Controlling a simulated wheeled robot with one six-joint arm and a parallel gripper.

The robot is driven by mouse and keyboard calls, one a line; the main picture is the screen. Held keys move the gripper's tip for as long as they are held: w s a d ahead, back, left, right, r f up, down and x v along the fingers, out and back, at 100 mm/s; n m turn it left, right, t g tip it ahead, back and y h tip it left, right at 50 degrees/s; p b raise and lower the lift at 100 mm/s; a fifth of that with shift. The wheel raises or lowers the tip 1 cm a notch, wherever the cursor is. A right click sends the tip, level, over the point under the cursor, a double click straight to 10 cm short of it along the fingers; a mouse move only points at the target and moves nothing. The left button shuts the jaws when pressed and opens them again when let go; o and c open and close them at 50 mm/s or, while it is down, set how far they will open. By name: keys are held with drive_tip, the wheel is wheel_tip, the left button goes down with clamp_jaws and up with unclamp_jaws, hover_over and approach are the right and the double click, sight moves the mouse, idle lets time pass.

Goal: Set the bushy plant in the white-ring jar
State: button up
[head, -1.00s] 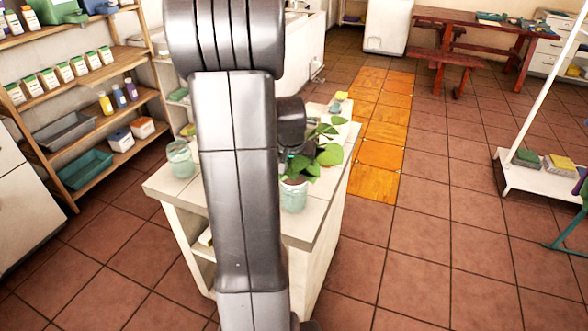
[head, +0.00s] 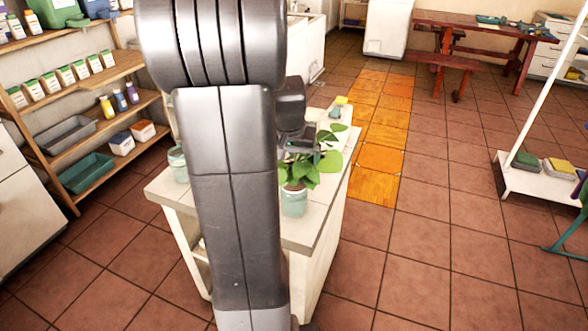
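A second glass jar (head: 177,166) stands at the counter's left, partly covered by my arm. I cannot make out a white ring clearly on either jar.
The tiled counter (head: 322,222) is clear in front and right of the plant jar. Shelves (head: 95,140) line the left wall. Open floor lies right, with a white rack (head: 540,190) beyond.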

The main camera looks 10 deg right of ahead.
sight(294, 170)
drive_tip(key=v, duration=0.6)
drive_tip(key=x, duration=1.2)
drive_tip(key=shift+s+f, duration=0.1)
drive_tip(key=shift+f, duration=0.15)
drive_tip(key=shift+f+b, duration=0.35)
drive_tip(key=shift+b, duration=0.3)
drive_tip(key=shift+r+p, duration=0.4)
drive_tip(key=shift+r, duration=0.05)
drive_tip(key=shift+f, duration=0.1)
